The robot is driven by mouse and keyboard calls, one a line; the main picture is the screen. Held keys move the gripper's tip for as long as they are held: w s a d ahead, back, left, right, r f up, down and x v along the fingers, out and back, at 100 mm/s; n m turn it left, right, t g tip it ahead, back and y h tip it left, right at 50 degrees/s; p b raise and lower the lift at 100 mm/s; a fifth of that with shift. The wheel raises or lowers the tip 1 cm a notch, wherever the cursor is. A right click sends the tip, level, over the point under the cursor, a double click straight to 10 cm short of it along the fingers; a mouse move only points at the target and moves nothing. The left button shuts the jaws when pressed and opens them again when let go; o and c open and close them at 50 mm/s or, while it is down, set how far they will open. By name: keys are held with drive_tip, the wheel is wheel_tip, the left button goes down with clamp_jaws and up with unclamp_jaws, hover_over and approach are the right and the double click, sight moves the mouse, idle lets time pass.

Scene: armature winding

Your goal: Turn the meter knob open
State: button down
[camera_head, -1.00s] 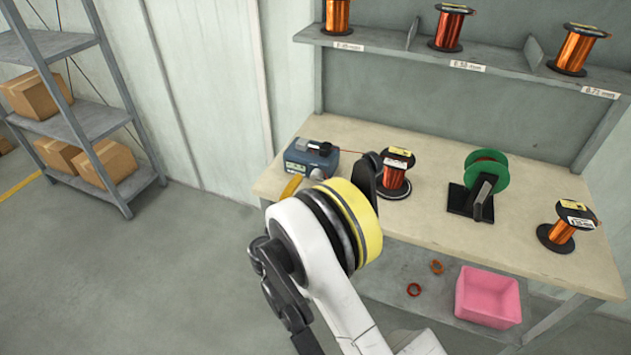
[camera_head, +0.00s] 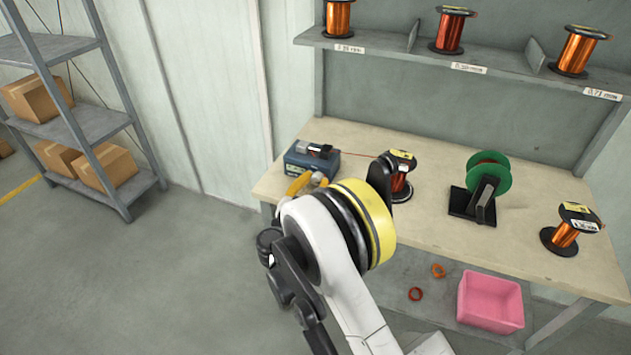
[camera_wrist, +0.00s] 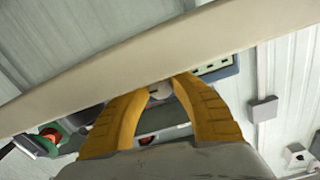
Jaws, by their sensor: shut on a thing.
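The meter (camera_head: 303,160) is a blue-grey box at the back left of the bench. In the wrist view, part of its panel (camera_wrist: 218,67) shows past the bench edge. My gripper (camera_wrist: 162,84) has yellow fingers, closed around a small grey round knob (camera_wrist: 160,93) between their tips. In the head view, my gripper (camera_head: 300,184) is at the near side of the meter, partly hidden by my arm. The knob's marking and exact angle cannot be made out.
Wire spools (camera_head: 398,175) (camera_head: 570,230) and a green reel on a black stand (camera_head: 488,180) are on the bench (camera_head: 440,240) to the right. Open floor lies left.

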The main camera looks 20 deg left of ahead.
drive_tip(key=shift+n, duration=2.9)
drive_tip(key=c, duration=1.1)
unclamp_jaws()
drive_tip(key=s, duration=0.8)
drive_tip(key=s+a, duration=0.1)
drive_tip(key=s, duration=0.3)
drive_tip(key=shift+f, duration=0.1)
